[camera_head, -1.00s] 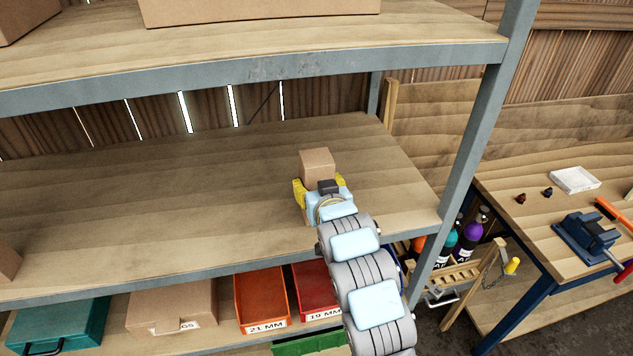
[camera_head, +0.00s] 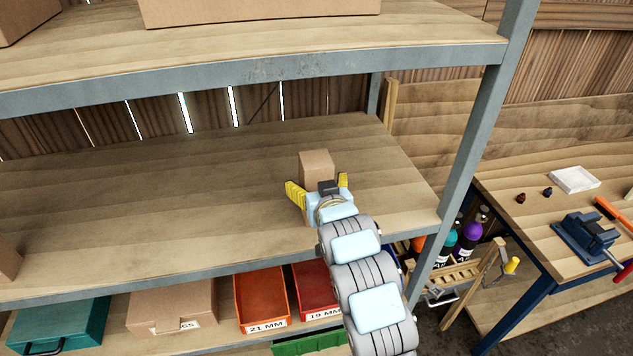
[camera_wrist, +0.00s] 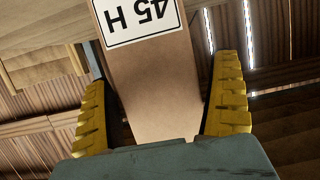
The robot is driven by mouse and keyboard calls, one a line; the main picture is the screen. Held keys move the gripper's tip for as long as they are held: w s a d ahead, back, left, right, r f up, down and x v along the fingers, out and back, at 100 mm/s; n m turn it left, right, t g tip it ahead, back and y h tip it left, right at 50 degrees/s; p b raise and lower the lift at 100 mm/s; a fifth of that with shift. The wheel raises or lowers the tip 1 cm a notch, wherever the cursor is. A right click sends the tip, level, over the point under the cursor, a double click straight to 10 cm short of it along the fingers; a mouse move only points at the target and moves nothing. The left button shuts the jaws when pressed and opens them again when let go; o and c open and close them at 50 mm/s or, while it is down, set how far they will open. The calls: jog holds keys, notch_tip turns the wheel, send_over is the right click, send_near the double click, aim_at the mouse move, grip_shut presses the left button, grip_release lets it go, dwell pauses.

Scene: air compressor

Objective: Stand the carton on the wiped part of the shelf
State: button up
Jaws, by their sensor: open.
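The carton (camera_head: 317,167) is a small brown box standing upright on the right part of the middle shelf (camera_head: 180,205). In the wrist view the carton (camera_wrist: 160,85) fills the middle, with a white label reading "45 H" upside down. My gripper (camera_head: 318,186) is at the carton's near side, its yellow fingers spread open to the left and right of it. In the wrist view gaps show between the carton and both fingers (camera_wrist: 163,105). I cannot tell a wiped part from the rest of the shelf.
The upper shelf (camera_head: 300,42) hangs above with large boxes on it. A grey post (camera_head: 470,130) stands at right. A box edge (camera_head: 8,262) shows at the far left of the middle shelf. Orange and red bins (camera_head: 262,300) sit below.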

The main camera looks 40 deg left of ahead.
jog(key=p+v, duration=0.8)
jog(key=v, duration=0.3)
jog(key=shift+d+r, duration=0.1)
jog(key=shift+d, duration=0.05)
